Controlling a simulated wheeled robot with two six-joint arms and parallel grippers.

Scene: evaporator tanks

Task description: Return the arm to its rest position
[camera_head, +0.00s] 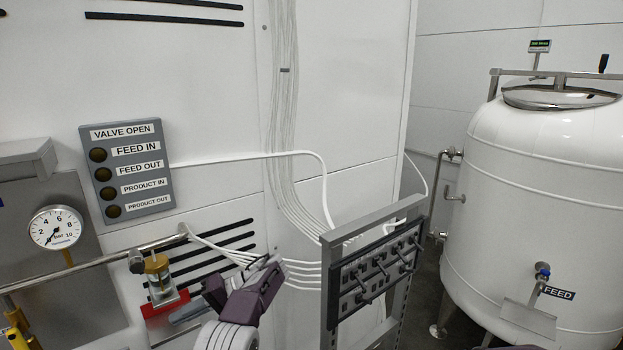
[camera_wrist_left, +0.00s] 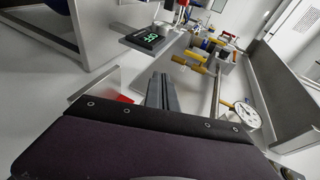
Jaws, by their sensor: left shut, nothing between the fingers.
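My left gripper (camera_head: 180,315) is at the lower middle of the head view, with its purple wrist and white arm link to its right. In the left wrist view its grey fingers (camera_wrist_left: 161,90) are together, with nothing between them. In the head view the fingers overlap a red-edged plate (camera_head: 168,303) below a small brass and glass fitting (camera_head: 157,270) on the pipe. I cannot tell whether they touch it. My right gripper does not show.
A pressure gauge (camera_head: 56,228) and a valve sign (camera_head: 127,173) are on the left. A metal rack with dark switches (camera_head: 378,270) stands right of my arm. A white tank (camera_head: 545,190) is at far right. A digital display (camera_wrist_left: 150,38) shows in the wrist view.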

